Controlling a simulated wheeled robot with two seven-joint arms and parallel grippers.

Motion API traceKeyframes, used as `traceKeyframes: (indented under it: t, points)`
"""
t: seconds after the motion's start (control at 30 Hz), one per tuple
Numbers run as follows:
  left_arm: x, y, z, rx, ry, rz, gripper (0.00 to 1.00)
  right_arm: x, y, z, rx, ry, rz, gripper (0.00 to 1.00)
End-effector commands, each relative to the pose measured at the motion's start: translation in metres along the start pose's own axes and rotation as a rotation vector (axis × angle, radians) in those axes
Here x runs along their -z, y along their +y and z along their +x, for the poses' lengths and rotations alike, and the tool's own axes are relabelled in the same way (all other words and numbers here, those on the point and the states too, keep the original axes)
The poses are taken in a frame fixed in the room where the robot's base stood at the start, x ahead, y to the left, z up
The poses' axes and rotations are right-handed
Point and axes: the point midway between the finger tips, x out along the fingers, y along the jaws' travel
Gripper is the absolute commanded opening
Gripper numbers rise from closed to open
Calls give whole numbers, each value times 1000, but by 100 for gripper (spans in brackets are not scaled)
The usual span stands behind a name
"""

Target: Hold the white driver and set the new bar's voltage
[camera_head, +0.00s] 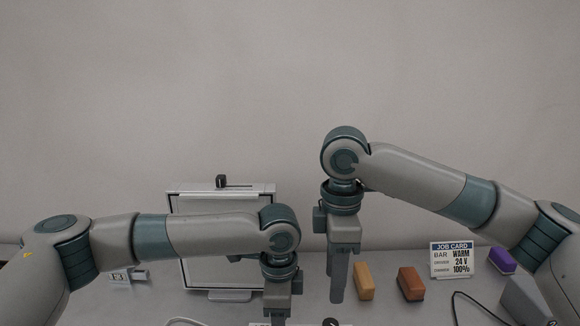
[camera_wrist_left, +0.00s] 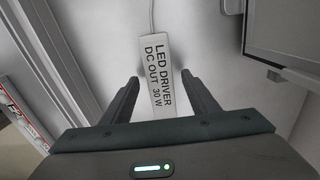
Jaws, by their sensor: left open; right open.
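The white driver (camera_wrist_left: 158,62), marked "LED DRIVER DC OUT 30 W", lies on the grey bench in the left wrist view, with a pale cable leaving its far end. My left gripper (camera_wrist_left: 161,83) is open, with one finger on each side of the driver and visible gaps between. In the head view my left gripper (camera_head: 278,312) points down at the bottom edge. My right gripper (camera_head: 338,292) is open and empty, pointing down left of the coloured bars. The job card (camera_head: 452,261) reads BAR WARM, DRIVER 24 V, DIMMER 100%. I cannot make out a voltage setting on the driver.
A lightbox frame (camera_head: 192,256) stands behind my left arm. A small sign (camera_head: 120,278) is at left. A black cable (camera_head: 456,305) curves at front right.

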Motion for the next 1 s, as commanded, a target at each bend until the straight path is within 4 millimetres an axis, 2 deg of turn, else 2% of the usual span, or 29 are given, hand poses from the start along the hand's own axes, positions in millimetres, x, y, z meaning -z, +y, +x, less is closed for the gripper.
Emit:
traceKeyframes:
  t: [0.27, 0.7, 0.83, 1.0]
  points:
    - [0, 0, -26, 2, 2, 0, 54, 0, 0, 0, 0, 0, 0, 44]
    - [0, 0, -99, 1, 1, 0, 54, 0, 0, 0, 0, 0, 0, 44]
    - [0, 0, -112, 1, 0, 0, 54, 0, 0, 0, 0, 0, 0, 44]
    - [0, 0, -118, 0, 0, 0, 54, 0, 0, 0, 0, 0, 0, 44]
